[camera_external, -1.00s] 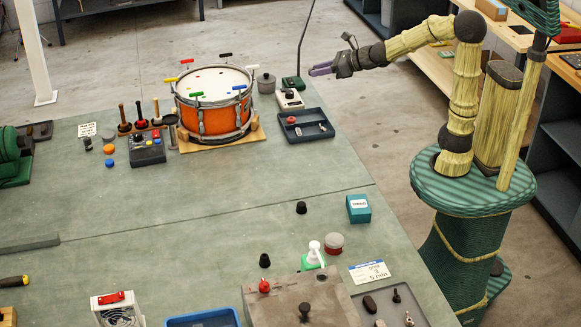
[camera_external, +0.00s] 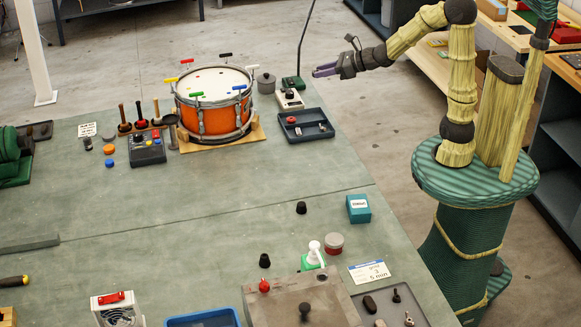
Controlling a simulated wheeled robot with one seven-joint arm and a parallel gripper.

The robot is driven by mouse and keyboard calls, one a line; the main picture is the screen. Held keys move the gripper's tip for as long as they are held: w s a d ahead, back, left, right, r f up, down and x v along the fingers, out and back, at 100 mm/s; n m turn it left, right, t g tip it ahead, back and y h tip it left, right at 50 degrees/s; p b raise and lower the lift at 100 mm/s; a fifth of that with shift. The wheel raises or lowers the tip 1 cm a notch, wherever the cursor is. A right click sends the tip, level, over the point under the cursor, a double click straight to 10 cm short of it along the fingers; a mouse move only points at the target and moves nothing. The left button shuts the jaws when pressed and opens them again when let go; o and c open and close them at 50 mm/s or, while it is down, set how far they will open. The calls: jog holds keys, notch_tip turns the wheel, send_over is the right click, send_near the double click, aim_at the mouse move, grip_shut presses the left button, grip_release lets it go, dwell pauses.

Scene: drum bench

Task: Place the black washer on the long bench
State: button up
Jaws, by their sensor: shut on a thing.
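My gripper (camera_external: 318,71) is at the upper middle, in the air beyond the tray at the right edge of the green-topped table. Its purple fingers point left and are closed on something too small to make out. I cannot pick out a black washer for certain. A long bench with a pale wooden top (camera_external: 440,80) runs along the upper right, behind my arm. The large green-topped table (camera_external: 230,190) fills the left and middle.
An orange drum (camera_external: 212,118) stands on the table with coloured pieces around its rim. A dark blue tray (camera_external: 304,134) holds small parts near the table's right edge. Two black knobs (camera_external: 301,208) and a teal box (camera_external: 358,209) stand nearer.

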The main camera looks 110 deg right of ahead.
jog(key=w+a+f+n+t+y+p, duration=0.1)
jog(key=w+a+f+n+y+p, duration=0.5)
jog(key=w+a+n+y+p, duration=0.45)
jog(key=s+a+f+n+g+y+p, duration=0.1)
jog(key=a+f+n+g+y+p, duration=0.1)
jog(key=a+p, duration=0.4)
jog(key=s+a+f+n+g+y+p, duration=0.2)
jog(key=a+p, duration=0.4)
jog(key=a, duration=0.7)
jog(key=shift+a+f+n+g+y, duration=0.45)
jog(key=shift+f+n+y, duration=0.35)
jog(key=shift+n+y, duration=0.35)
jog(key=shift+d+f, duration=0.1)
jog(key=shift+g, duration=0.25)
notch_tip(320, 180, down, 5)
jog(key=b, duration=0.4)
jog(key=shift+b, duration=0.4)
